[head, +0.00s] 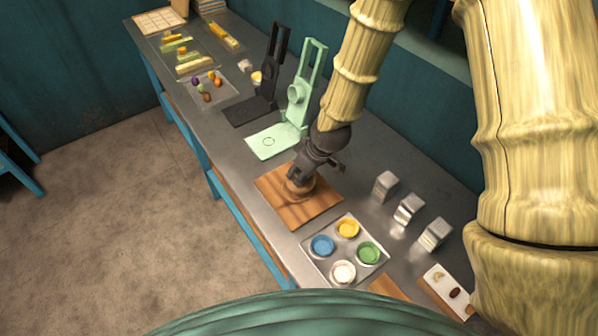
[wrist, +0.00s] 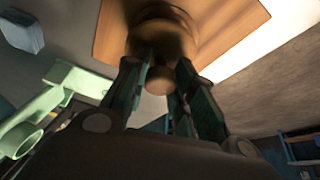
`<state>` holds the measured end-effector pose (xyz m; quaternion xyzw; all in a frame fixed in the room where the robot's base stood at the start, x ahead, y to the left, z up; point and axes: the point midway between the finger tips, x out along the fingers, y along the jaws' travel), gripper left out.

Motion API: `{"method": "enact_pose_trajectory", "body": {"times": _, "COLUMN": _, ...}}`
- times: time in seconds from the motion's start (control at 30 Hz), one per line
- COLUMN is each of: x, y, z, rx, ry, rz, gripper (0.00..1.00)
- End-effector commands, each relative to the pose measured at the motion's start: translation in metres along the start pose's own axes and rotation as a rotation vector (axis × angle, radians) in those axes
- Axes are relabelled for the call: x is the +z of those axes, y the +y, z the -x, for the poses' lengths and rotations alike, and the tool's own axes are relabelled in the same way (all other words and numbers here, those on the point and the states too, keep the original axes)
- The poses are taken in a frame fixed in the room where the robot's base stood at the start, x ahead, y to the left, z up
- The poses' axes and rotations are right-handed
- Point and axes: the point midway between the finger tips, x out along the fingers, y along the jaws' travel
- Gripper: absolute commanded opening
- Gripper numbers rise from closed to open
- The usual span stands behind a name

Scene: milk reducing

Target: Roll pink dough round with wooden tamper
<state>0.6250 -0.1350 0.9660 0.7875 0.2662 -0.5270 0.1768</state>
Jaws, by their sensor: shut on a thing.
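My gripper (head: 303,172) points down over the wooden board (head: 322,212) in the head view. It is shut on the wooden tamper (head: 297,190), whose wide round base is low over the board. I cannot tell whether the base touches the board. In the wrist view the tamper's round knob (wrist: 158,82) shows between the two fingers (wrist: 162,62), with the wider base beyond it against the board (wrist: 235,25). No pink dough shows in either view; the area under the tamper is hidden.
A tray (head: 318,262) with blue, yellow, green and white cups stands in front of the board. A mint green stand (head: 268,141) and a black stand (head: 246,110) are behind it. Several metal blocks (head: 409,209) stand to the right. The floor is left of the table.

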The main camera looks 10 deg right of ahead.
Motion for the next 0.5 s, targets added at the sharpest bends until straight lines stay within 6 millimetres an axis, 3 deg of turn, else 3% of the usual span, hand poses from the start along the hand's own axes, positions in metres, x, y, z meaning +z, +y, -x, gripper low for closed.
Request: {"method": "enact_pose_trajectory", "body": {"times": 0.5, "x": -0.0044, "y": 0.0078, "z": -0.0036, "rx": 0.0, "ry": 0.0, "rz": 0.001, "gripper": 0.0}}
